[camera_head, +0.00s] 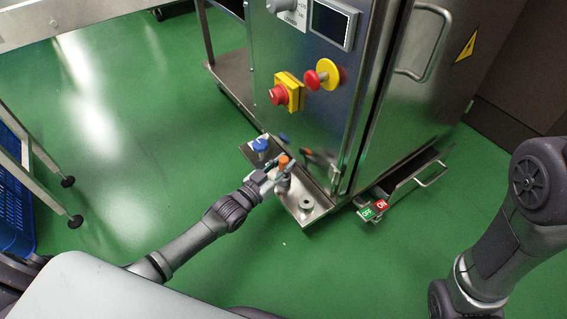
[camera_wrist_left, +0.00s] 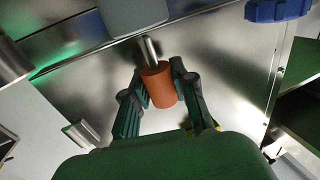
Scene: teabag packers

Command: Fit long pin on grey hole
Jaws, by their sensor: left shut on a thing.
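My left gripper (camera_head: 279,172) is shut on an orange-headed pin (camera_head: 284,161) above the metal ledge (camera_head: 317,214) at the machine's foot. In the left wrist view, the gripper's two fingers (camera_wrist_left: 161,88) sit on either side of the pin's orange head (camera_wrist_left: 159,85), and a bare metal shaft sticks out beyond it. How far the shaft reaches is hidden. A grey round fitting with a dark centre (camera_head: 305,204) stands on the ledge, nearer the front than the held pin. My right gripper is out of view.
The machine's steel front (camera_head: 315,115) rises right beside the ledge.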

